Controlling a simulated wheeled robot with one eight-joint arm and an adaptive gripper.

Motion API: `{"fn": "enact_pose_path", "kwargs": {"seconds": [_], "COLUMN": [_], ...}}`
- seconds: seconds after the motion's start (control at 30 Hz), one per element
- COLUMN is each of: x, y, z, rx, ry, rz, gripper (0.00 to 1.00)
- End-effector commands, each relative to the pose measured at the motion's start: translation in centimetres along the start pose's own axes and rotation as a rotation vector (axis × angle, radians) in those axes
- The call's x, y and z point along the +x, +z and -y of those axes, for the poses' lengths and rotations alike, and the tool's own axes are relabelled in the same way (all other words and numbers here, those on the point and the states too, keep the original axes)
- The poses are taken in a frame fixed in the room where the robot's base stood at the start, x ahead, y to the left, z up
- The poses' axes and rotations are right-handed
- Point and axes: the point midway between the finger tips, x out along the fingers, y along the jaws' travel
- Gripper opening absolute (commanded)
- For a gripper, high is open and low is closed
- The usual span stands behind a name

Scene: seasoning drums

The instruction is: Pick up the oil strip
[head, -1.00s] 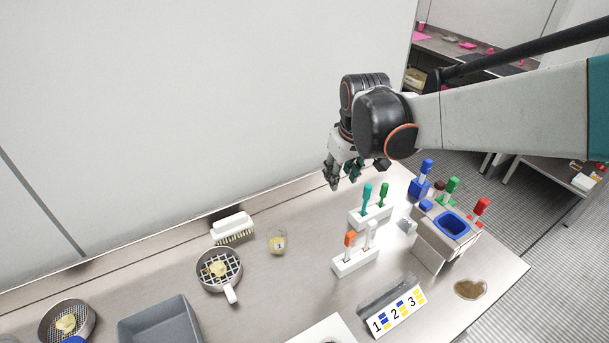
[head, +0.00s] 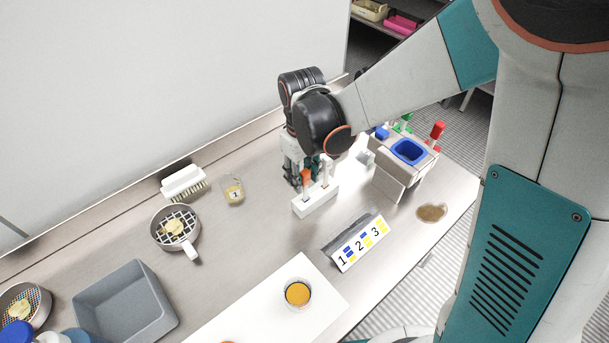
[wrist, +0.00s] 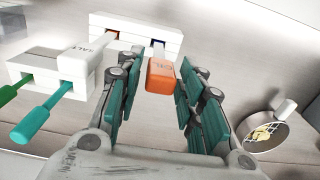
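The orange-handled strip (head: 306,177) stands upright in a white holder (head: 316,202), with small lettering on its handle that I cannot read for sure. In the wrist view the orange handle (wrist: 160,76) lies between the two teal-padded fingers of my gripper (wrist: 158,88), with a gap on both sides. My gripper (head: 297,178) is open, at the left side of the holder in the head view. A white-handled strip (wrist: 88,41) stands beside the orange one. How deep the handle sits between the fingers is hard to tell.
A second white holder (wrist: 48,66) with a teal strip (wrist: 36,122) and a green strip is close by. A brush (head: 184,183), a beaker (head: 233,192), a sieve (head: 176,228) and a grey tray (head: 124,307) stand to the left. A numbered stand (head: 360,243) is in front.

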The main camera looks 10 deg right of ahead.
Motion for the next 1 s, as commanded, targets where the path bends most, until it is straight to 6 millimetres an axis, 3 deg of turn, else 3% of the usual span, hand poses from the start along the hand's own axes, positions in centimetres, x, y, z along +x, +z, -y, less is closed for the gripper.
{"fn": "enact_pose_path", "kwargs": {"seconds": [0.17, 0.43, 0.7, 0.87, 1.0], "x": [1.2, 4.9, 5.2, 5.2, 5.2], "y": [0.2, 0.6, 0.6, 0.6, 0.6], "z": [-0.2, -0.5, -0.5, -0.5, -0.5], "rx": [0.001, 0.001, 0.001, 0.001, 0.001], "ry": [0.0, 0.0, 0.0, 0.0, 0.0], "rz": [0.0, 0.0, 0.0, 0.0, 0.0], "gripper": [0.35, 0.35, 0.35, 0.09, 0.08]}}
